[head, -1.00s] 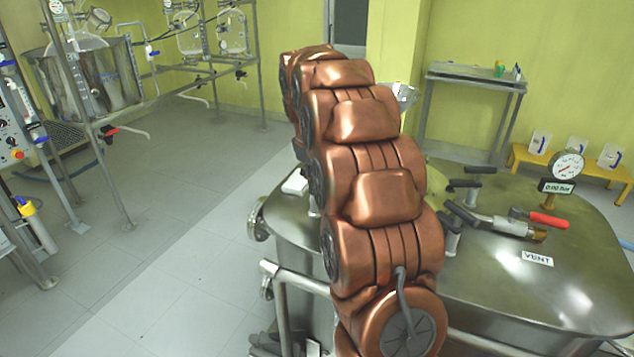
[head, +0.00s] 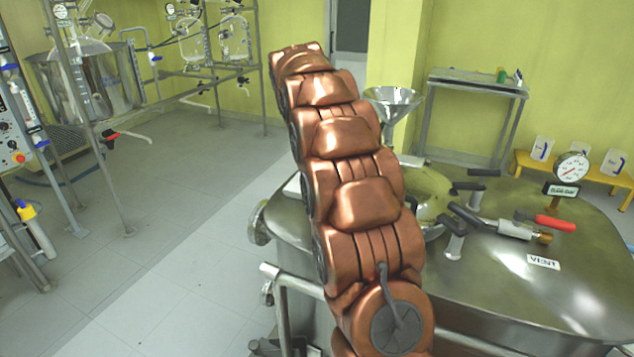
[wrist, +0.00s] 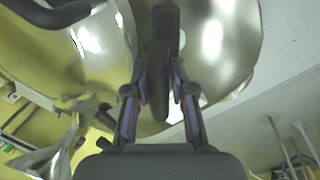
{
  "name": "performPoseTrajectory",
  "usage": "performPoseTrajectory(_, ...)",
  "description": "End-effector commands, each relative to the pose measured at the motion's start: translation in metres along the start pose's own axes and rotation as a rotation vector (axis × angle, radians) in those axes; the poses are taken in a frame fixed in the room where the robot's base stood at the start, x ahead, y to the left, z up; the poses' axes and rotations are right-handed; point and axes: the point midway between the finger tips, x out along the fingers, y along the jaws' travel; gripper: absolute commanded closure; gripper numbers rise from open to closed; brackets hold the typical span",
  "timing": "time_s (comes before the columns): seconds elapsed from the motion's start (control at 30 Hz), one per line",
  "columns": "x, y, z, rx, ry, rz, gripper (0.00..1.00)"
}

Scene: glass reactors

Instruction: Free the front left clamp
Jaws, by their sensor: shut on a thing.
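My gripper (wrist: 158,95) shows in the wrist view, its two fingers on either side of a dark clamp handle (wrist: 156,75) and shut on it. I cannot tell from the frames which clamp this handle belongs to, or whether it is loose. A second dark bar (wrist: 165,18) lies just beyond it. In the head view my arm hides the gripper and the left part of the round hatch cover (head: 430,190). Black-handled clamps (head: 466,217) stand at the cover's right side, on the steel vessel (head: 490,310).
A red-handled valve (head: 555,223), a pressure gauge (head: 572,167) and a VENT label (head: 543,262) are on the vessel top. A steel funnel (head: 392,101) stands behind my arm. Glass reactors on a frame (head: 95,80) stand at the left. The floor (head: 150,220) between is clear.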

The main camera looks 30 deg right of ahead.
Motion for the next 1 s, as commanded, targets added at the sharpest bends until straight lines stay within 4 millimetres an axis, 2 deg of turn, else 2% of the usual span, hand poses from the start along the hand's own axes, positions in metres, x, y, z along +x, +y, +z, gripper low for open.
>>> performPoseTrajectory(0.53, 0.0006, 0.0004, 0.0013, 0.027, -0.011, 0.001, 1.0)
performPoseTrajectory(0.57, 0.0006, 0.0004, 0.0013, 0.027, -0.011, 0.001, 0.75)
performPoseTrajectory(0.7, 0.0005, 0.0003, 0.0011, 0.027, -0.01, 0.001, 0.61)
performPoseTrajectory(0.8, 0.0005, 0.0001, 0.0008, 0.026, -0.009, 0.001, 0.52)
performPoseTrajectory(1.0, 0.0004, -0.0001, 0.0006, 0.026, -0.008, 0.0, 0.52)
